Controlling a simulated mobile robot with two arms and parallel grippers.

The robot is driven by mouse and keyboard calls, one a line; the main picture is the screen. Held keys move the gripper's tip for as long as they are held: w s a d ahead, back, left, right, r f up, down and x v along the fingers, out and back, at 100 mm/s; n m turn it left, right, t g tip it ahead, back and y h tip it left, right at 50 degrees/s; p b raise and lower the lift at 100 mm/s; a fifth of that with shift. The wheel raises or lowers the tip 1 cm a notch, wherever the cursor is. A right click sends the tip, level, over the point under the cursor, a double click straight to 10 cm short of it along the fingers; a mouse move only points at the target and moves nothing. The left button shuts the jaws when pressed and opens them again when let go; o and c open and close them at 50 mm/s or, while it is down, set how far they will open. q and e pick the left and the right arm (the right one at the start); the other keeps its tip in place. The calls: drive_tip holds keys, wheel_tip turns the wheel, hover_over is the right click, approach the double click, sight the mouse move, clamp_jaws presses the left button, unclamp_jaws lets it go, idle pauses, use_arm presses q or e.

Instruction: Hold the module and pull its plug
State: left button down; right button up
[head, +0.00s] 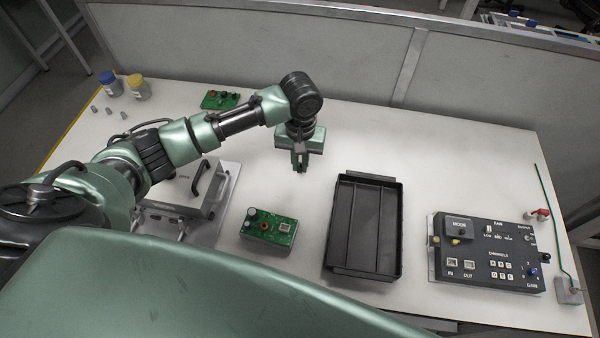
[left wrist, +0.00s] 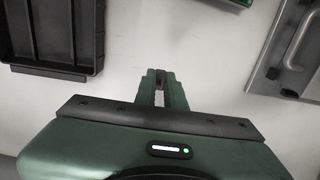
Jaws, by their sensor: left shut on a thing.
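My left gripper (head: 300,167) points down above the table, between the green circuit board and the black tray. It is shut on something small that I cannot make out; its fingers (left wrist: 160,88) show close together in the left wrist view. A dark panel box (head: 515,262) with sockets, buttons and a MODE block (head: 459,228) lies at the right. A red connector (head: 540,214) sits by its upper right corner. A grey block (head: 568,291) with a green cable stands beside it. I cannot tell which piece is the module or its plug. My right gripper is out of view.
The empty black tray (head: 345,205) lies mid-table. A green circuit board (head: 270,226) is left of it, another (head: 220,99) at the back. A grey fixture with a handle (head: 212,205) is partly behind my arm. Two jars (head: 138,87) stand back left. The back right table is clear.

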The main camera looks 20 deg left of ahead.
sight(300, 183)
use_arm(q)
drive_tip(key=shift+f, duration=0.85)
wheel_tip(300, 183, down, 3)
drive_tip(key=shift+f, duration=0.7)
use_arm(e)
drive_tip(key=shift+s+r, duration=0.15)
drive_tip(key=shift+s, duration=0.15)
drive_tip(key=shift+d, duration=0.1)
use_arm(q)
drive_tip(key=shift+f, duration=0.15)
drive_tip(key=c, duration=1.5)
unclamp_jaws()
